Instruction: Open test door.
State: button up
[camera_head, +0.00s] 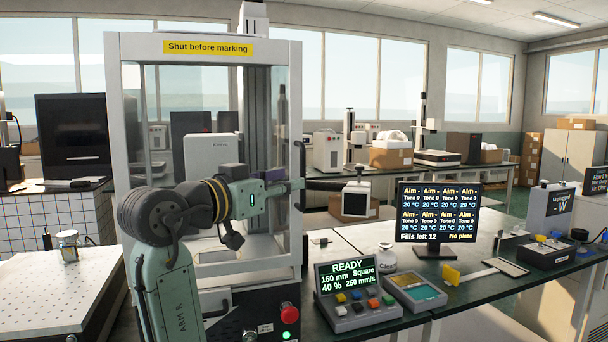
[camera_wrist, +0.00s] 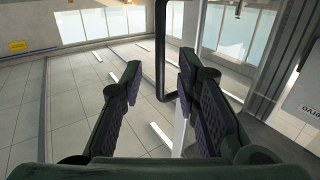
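The test door (camera_head: 204,47) is the tall, pale-framed glass front of the enclosure at left in the head view, with a yellow "Shut before marking" label across its top. It looks closed, though my arm covers part of it. Its dark upright handle (camera_head: 301,160) is on the right frame post. My gripper (camera_head: 288,187) is at the handle's height, close to it. In the wrist view the fingers of my gripper (camera_wrist: 159,76) are apart and the handle (camera_wrist: 160,45) shows in the gap between the tips. I cannot tell whether they touch it.
A control box (camera_head: 345,290) reading READY and a red button (camera_head: 289,313) are below and right of the door. A monitor (camera_head: 438,212), a white jar (camera_head: 386,257) and small trays stand on the bench at right. A perforated plate (camera_head: 60,295) is at left.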

aim_at(303, 208)
jog(key=p+x, duration=0.1)
jog(key=x, duration=0.5)
jog(key=shift+c, duration=0.3)
grip_shut()
dwell(0.5)
